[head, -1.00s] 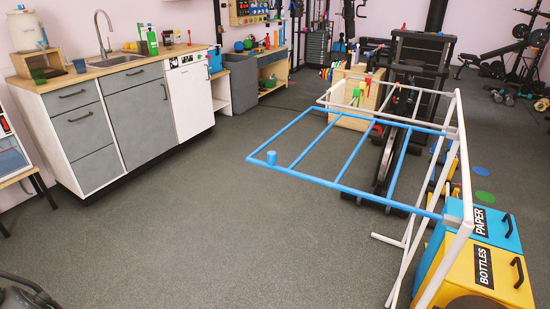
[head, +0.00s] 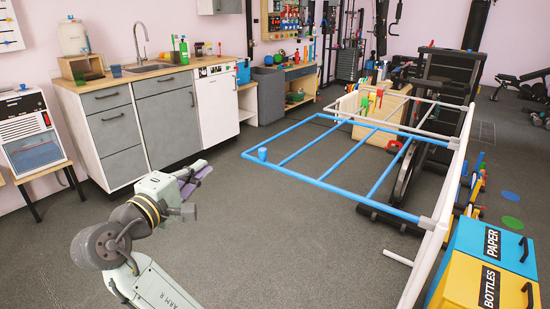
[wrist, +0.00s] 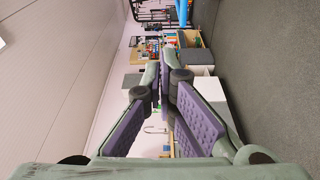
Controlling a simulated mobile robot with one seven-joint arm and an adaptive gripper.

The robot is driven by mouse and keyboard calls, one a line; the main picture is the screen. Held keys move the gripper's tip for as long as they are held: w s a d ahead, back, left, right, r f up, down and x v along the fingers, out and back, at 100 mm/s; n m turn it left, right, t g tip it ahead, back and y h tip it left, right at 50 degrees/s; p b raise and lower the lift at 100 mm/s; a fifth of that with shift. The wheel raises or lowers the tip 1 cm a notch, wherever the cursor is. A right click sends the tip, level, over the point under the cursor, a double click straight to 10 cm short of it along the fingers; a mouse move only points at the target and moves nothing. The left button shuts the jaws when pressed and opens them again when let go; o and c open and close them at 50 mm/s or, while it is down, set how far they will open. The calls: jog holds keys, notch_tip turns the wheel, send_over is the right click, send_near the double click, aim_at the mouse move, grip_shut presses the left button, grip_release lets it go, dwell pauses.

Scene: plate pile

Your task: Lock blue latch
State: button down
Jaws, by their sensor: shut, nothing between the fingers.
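A blue rectangular tube frame (head: 375,176) with crossbars extends left from a white tube stand (head: 436,246). A short blue cylinder-like knob (head: 262,154) stands at the frame's near left corner. It is the only latch-like blue part I can make out; whether it is locked cannot be told. My gripper (head: 199,174) is at the lower left of the head view, left of the frame and apart from it. Its purple-padded fingers are shut and empty, as the wrist view (wrist: 167,80) also shows. The frame's latch is not recognisable in the wrist view.
A kitchen counter (head: 150,79) with grey doors runs along the left wall. A white appliance (head: 33,144) stands on a small table at far left. Blue and yellow bins (head: 490,252) stand at the right. Open grey floor (head: 270,230) lies between my arm and the stand.

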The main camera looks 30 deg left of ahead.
aim_at(263, 155)
jog(key=shift+w+d+f+h, duration=0.1)
jog(key=shift+d+f+h, duration=0.1)
jog(key=shift+d+h, duration=0.1)
jog(key=w+p, duration=0.1)
jog(key=w, duration=0.2)
jog(key=w+d+p, duration=0.1)
jog(key=w, duration=0.3)
jog(key=w+d+p, duration=0.1)
jog(key=w, duration=0.3)
jog(key=shift+w+d+p, duration=0.15)
jog(key=shift+w+p, duration=0.1)
jog(key=shift+p, duration=0.05)
